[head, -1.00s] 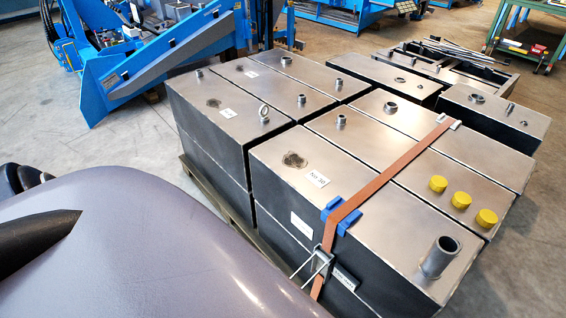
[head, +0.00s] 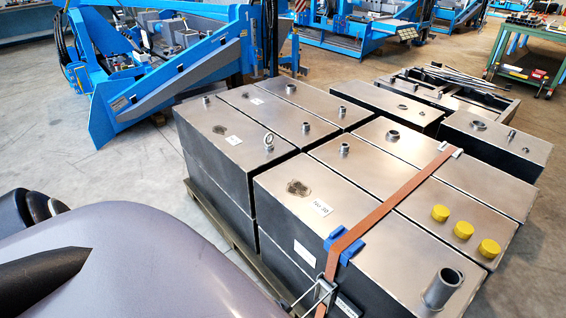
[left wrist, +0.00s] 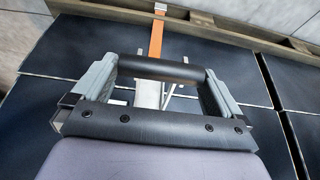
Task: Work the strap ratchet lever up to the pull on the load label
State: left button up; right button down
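The orange-brown strap (head: 385,207) runs over the metal blocks and down the near side past a blue corner guard (head: 343,247). The ratchet (head: 322,291) hangs on the dark side face; my arm hides part of its wire-like lever. A small label (head: 321,208) lies on the top face, a white one (head: 304,252) is on the side, and another (head: 348,306) is beside the ratchet; I cannot read them clearly. In the left wrist view, my left gripper (left wrist: 160,80) has its grey fingers apart, with the metal ratchet (left wrist: 149,95) beyond and between them. My right gripper is out of view.
The blocks stand on a wooden pallet (head: 222,232). Yellow caps (head: 463,230) and an upright pipe stub (head: 442,288) rise from the top. A blue machine (head: 170,70) stands behind on the left. The floor at left is clear.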

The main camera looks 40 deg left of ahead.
pick_arm(q)
jog(key=shift+s, duration=0.15)
jog(key=p+v, duration=0.5)
jog(key=v, duration=0.2)
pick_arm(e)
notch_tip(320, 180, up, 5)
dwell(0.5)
